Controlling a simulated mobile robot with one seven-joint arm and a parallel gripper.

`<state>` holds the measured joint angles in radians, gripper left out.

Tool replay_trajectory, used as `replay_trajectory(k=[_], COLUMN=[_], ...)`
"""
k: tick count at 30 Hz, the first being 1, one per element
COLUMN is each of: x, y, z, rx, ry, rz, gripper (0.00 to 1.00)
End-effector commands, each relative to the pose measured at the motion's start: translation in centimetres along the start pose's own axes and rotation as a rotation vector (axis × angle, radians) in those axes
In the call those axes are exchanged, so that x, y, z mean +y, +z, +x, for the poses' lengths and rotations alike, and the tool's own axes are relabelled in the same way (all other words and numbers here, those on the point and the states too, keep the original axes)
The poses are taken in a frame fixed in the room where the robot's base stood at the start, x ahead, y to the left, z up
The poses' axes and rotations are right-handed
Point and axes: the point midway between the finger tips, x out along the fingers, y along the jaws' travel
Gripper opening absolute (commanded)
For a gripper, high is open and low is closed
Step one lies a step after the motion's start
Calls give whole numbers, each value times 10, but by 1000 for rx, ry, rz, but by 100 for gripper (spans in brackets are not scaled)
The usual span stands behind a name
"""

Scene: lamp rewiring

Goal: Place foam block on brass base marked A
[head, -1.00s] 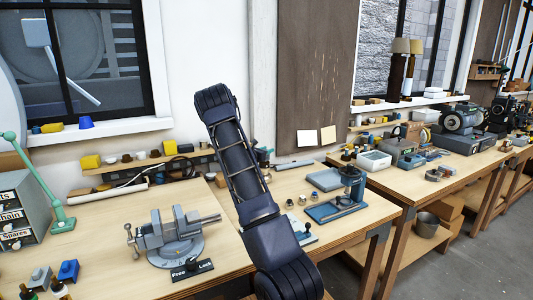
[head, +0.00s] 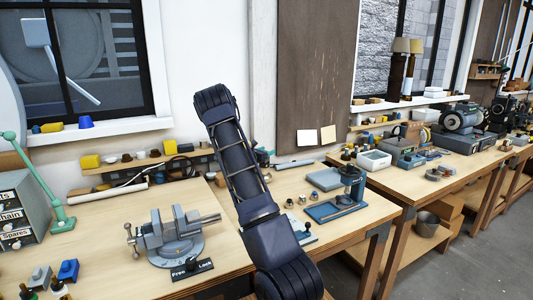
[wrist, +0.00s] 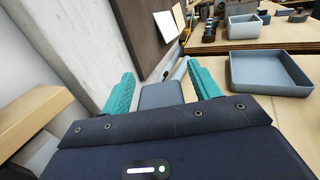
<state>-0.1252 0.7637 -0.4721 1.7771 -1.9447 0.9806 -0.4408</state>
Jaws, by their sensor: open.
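My gripper, seen in the wrist view (wrist: 163,82), is open, with its two teal fingers apart. A plain grey block (wrist: 161,96) shows between the fingers; it may be the foam block, but I cannot tell for sure, nor whether a finger touches it. Small brass-coloured round pieces (head: 302,200) stand on the near bench, right of my arm. No letter A can be read on them.
A shallow grey tray (wrist: 290,86) lies to the right of the fingers, with a grey bin (wrist: 244,27) beyond. The wall is close on the left. In the head view a vise (head: 172,238) stands left of my arm and a blue-based press (head: 337,210) stands right.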

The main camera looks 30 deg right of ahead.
Motion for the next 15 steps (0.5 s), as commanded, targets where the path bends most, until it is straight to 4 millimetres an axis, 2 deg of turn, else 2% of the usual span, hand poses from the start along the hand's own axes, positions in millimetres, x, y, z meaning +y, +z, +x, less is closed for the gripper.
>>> replay_trajectory(k=[15], x=[1], y=[0], z=[-91], rx=[1], ry=[3], rz=[0], gripper=[62])
